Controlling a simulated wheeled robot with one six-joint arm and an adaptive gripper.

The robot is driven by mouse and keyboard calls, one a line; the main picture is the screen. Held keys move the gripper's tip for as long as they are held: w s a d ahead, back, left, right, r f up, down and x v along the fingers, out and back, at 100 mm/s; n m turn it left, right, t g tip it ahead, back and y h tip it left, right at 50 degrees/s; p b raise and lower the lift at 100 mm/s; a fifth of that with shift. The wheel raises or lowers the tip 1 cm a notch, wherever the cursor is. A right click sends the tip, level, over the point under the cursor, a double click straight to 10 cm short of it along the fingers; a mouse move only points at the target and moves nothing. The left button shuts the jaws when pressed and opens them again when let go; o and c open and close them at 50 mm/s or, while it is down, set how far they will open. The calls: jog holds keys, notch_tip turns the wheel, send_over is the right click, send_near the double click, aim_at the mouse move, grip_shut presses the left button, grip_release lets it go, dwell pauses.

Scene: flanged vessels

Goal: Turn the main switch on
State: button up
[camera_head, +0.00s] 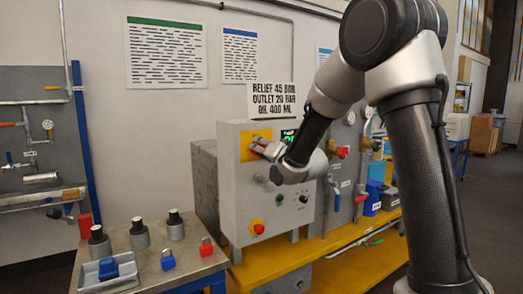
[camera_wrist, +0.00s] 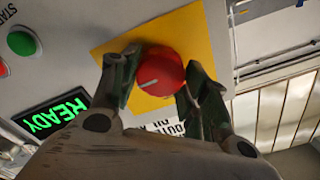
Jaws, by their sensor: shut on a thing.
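The main switch is a red round knob (camera_wrist: 158,72) with a white pointer line, on a yellow plate (camera_wrist: 112,47). In the wrist view the pointer line lies nearly level, slightly tilted in the picture. My gripper (camera_wrist: 160,85) has one finger on each side of the knob and is shut on it. In the head view my gripper (camera_head: 262,147) reaches the yellow plate (camera_head: 248,152) at the upper left of the grey control box (camera_head: 232,190); the knob is largely hidden there by the fingers. A green display (camera_wrist: 52,116) next to the plate reads READY.
A sign (camera_head: 272,100) stands above the box. A metal table (camera_head: 150,262) at left holds dark-topped cylinders and padlocks. A yellow bench (camera_head: 345,240) runs right.

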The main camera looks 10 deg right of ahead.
dwell(0.3)
jog(key=o, duration=1)
jog(key=shift+s+d, duration=0.1)
jog(key=v, duration=1.1)
jog(key=shift+s, duration=0.35)
jog(key=shift+d, duration=0.1)
